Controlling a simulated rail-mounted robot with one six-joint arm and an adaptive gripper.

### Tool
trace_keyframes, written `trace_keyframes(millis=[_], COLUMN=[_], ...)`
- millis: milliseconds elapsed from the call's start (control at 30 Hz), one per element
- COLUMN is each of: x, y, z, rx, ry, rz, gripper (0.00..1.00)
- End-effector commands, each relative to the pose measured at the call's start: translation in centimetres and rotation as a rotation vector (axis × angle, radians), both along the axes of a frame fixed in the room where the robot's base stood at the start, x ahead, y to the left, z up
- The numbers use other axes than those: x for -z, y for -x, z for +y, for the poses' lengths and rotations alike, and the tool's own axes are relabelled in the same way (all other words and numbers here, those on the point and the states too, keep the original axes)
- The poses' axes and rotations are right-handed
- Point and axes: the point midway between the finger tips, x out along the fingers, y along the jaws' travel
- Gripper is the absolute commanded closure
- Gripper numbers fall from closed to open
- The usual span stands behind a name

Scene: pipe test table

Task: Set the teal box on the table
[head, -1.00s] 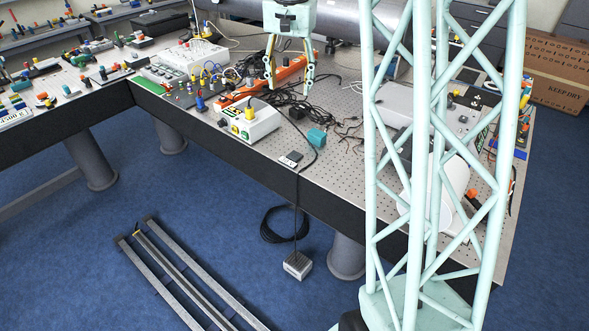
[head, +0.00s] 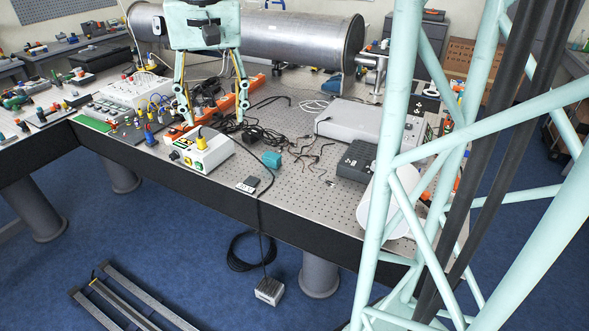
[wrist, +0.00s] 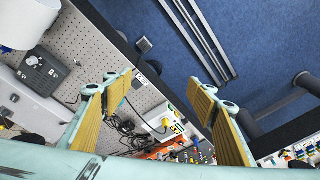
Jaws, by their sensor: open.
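A small teal box (head: 271,159) stands on the perforated table top (head: 303,200), between a white instrument box and a flat grey unit. My gripper (head: 214,117) is in the upper part of the head view, pointing down with its two fingers spread apart. It appears above and left of the teal box, with nothing between its fingers. In the wrist view my gripper (wrist: 163,85) is also open and empty. I cannot make out the teal box there; a finger may hide it.
A white instrument box (head: 203,150) stands left of the teal box, with tangled black cables (head: 258,135) behind. A large metal cylinder (head: 290,38) lies at the back. A flat grey unit (head: 350,122) stands to the right.

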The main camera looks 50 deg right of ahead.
Motion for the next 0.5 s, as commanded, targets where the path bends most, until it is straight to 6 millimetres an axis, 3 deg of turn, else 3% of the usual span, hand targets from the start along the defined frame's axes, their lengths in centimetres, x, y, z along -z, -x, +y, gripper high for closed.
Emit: trace_keyframes(millis=[33,100,500], x=[-1.2,-1.6,-3.0], y=[1.2,2.4,9.5], z=[0.8,1.6,5.8], rx=[-0.020,-0.044,-0.182], ry=[0.007,0.011,0.036], rz=[-0.020,-0.026,-0.060], gripper=[0.47,0.47,0.47])
